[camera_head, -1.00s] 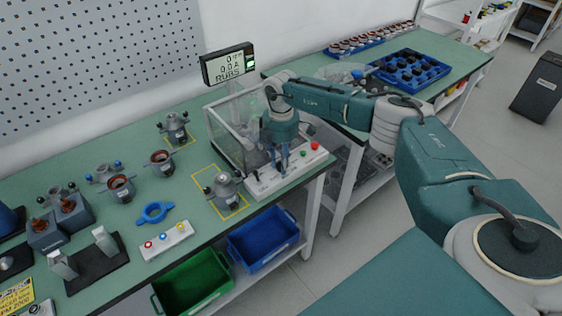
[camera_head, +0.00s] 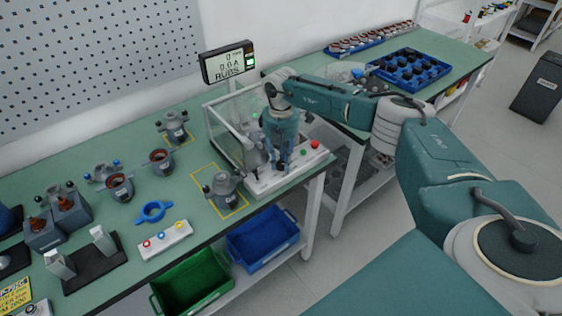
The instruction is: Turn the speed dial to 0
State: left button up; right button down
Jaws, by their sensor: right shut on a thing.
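The test station's white control panel (camera_head: 262,187) stands at the bench's front right corner, in front of a clear-walled box (camera_head: 226,140). A green button (camera_head: 303,153) and a red button (camera_head: 314,144) show on its right part. My right gripper (camera_head: 279,168) points down at the panel, left of these buttons, its fingers shut on the speed dial. The dial itself is hidden by the fingers, so its setting cannot be read. My left gripper is out of view.
A grey stator part (camera_head: 223,187) stands in a yellow-marked square just left of the panel. A white three-button box (camera_head: 166,240) lies farther left. Blue (camera_head: 263,239) and green (camera_head: 192,281) bins sit below the bench edge.

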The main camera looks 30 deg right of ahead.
aim_at(281, 163)
jog(key=shift+w+r+n, duration=0.1)
jog(key=shift+n, duration=0.6)
jog(key=c, duration=1.7)
grip_release()
notch_tip(281, 163, up, 12)
